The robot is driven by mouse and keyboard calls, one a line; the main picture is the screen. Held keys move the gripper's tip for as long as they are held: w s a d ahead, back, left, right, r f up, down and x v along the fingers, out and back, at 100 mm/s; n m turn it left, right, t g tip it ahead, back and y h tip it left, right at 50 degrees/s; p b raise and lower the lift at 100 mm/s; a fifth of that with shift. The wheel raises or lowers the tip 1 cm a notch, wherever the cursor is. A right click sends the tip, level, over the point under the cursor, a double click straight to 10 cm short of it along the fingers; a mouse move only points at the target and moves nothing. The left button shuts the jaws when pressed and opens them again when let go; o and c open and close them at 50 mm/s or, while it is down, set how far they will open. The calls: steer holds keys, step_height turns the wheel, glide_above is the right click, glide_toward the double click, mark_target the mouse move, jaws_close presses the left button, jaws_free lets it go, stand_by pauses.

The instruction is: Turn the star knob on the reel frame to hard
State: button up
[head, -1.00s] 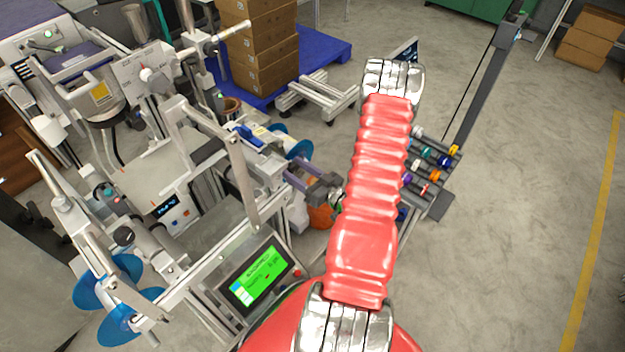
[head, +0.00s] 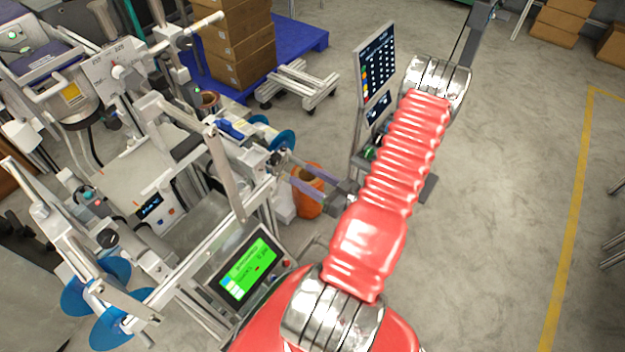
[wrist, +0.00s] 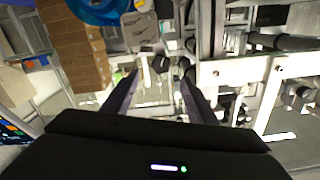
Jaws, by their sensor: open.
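The reel frame (head: 182,268) is a pale metal frame at the left of the head view, with blue reels (head: 112,318) at its near left end and a smaller blue reel (head: 284,140) at its far end. A dark round knob (head: 107,238) sits on its left part; I cannot tell if it is star-shaped, nor read any setting. My gripper (head: 303,183) is open and empty beside the frame's right end, pointing left. In the wrist view, its two dark fingers (wrist: 158,88) stand apart before frame bars and small dark knobs (wrist: 185,64), not touching them.
A green-lit screen (head: 248,268) stands at the frame's near right. An orange bin (head: 308,204) is behind my gripper. A dark chart board (head: 376,62) stands behind my arm. Cartons (head: 236,45) sit on a blue pallet (head: 300,40).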

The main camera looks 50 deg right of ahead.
mark_target(278, 161)
steer(key=shift+s, duration=0.95)
steer(key=n, duration=0.4)
steer(key=shift+s+n, duration=0.3)
steer(key=shift+w, duration=0.1)
steer(key=shift+w+a, duration=0.15)
steer(key=shift+w, duration=3.3)
steer(key=shift+w+a, duration=0.1)
steer(key=shift+w, duration=3.3)
steer(key=c, duration=1.1)
